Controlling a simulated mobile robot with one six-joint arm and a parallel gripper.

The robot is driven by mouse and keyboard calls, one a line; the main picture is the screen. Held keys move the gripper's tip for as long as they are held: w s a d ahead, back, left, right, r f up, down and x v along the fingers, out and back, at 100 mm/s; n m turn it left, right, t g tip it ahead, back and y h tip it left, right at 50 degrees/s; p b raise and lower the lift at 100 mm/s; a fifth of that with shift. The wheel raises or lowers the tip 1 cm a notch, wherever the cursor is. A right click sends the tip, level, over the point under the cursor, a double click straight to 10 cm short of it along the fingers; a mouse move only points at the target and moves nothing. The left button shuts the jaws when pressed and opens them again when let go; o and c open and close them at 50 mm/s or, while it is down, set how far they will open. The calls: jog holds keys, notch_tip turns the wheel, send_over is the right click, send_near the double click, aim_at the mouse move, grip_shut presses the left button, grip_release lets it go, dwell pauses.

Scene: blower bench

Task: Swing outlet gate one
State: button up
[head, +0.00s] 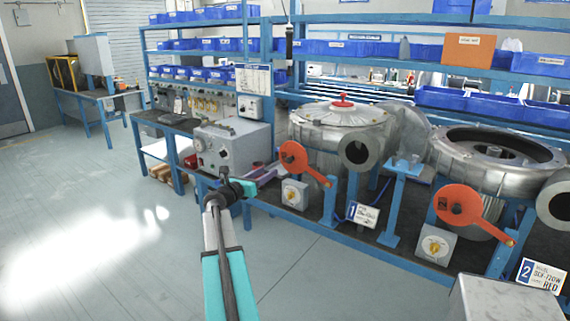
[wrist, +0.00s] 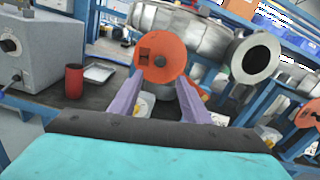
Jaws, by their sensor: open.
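Outlet gate one is an orange disc (head: 292,155) with an arm running down right to a knob, in front of the first blower (head: 325,125). The blower's round outlet (head: 360,151) is uncovered, right of the disc. A "1" placard (head: 363,214) stands below. My gripper (head: 268,178) is open, with purple fingers just left of the gate. In the wrist view, the orange disc (wrist: 160,58) shows ahead between and beyond the fingertips of my gripper (wrist: 160,80). The right finger partly hides the gate's arm. I cannot tell whether a finger touches it.
A grey control box (head: 232,147) stands left of my gripper, with a red cup (wrist: 74,80) near it. A valve box with a yellow knob (head: 294,193) sits below gate one. A second orange gate (head: 458,203) is at right. Open floor (head: 110,220) lies left.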

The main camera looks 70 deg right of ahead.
aim_at(288, 160)
jog(key=shift+p+x, duration=1.5)
jog(key=shift+x, duration=5.4)
